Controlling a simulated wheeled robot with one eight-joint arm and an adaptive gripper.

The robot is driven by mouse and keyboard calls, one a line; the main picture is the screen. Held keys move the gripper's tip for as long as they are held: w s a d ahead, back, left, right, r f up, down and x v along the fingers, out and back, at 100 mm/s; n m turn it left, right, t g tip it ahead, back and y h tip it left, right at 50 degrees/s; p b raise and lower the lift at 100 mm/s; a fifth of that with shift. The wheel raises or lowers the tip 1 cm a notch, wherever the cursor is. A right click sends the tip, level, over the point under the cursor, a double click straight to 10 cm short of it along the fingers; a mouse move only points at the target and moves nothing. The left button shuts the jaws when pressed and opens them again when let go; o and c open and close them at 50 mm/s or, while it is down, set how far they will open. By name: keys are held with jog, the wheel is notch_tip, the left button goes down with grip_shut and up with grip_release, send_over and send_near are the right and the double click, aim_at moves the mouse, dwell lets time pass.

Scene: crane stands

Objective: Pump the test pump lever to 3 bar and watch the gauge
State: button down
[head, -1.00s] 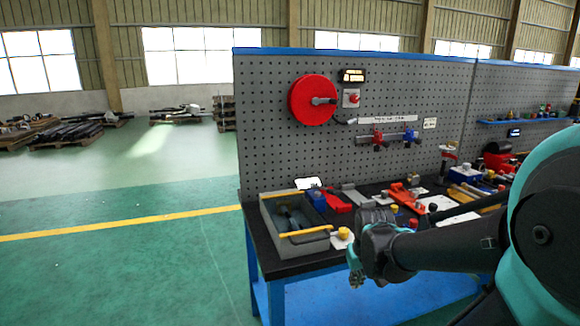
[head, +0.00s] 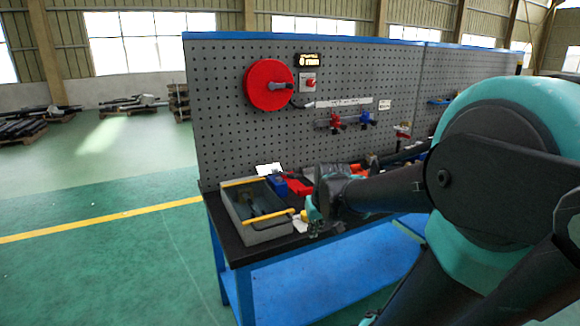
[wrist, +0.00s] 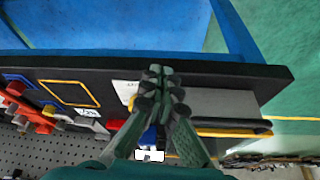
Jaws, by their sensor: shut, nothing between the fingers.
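A grey open box (head: 265,237) with yellow bars and dark parts inside stands on the left end of the bench. It may be the test pump, but I cannot tell its lever for sure. It also shows at the right in the wrist view (wrist: 222,103). No gauge dial is readable. My gripper (head: 313,222) is beside the box's right side, pointing down towards the bench. In the wrist view its fingertips (wrist: 160,72) meet with nothing between them, over the bench's front edge strip. A blue block (wrist: 148,139) shows between the fingers, partly hidden.
The black bench top (head: 229,251) has a blue frame. A pegboard (head: 225,110) behind holds a red disc (head: 268,85) and red and blue valves (head: 337,121). Red tools (head: 299,185) lie behind my gripper.

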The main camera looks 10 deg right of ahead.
jog(key=w+r+n, duration=0.1)
jog(key=w+r, duration=0.8)
jog(key=r, duration=0.3)
jog(key=w+a+r+n+t+y, duration=0.1)
jog(key=w+r, duration=0.8)
jog(key=r, duration=0.3)
jog(key=shift+w, duration=0.4)
send_over(292, 174)
jog(key=f, duration=0.5)
jog(key=s+f, duration=0.1)
jog(key=f, duration=0.2)
jog(key=shift+d, duration=0.25)
jog(key=f, duration=0.3)
jog(key=shift+s+d+f, duration=0.1)
jog(key=shift+s+f, duration=0.25)
jog(key=shift+f, duration=0.45)
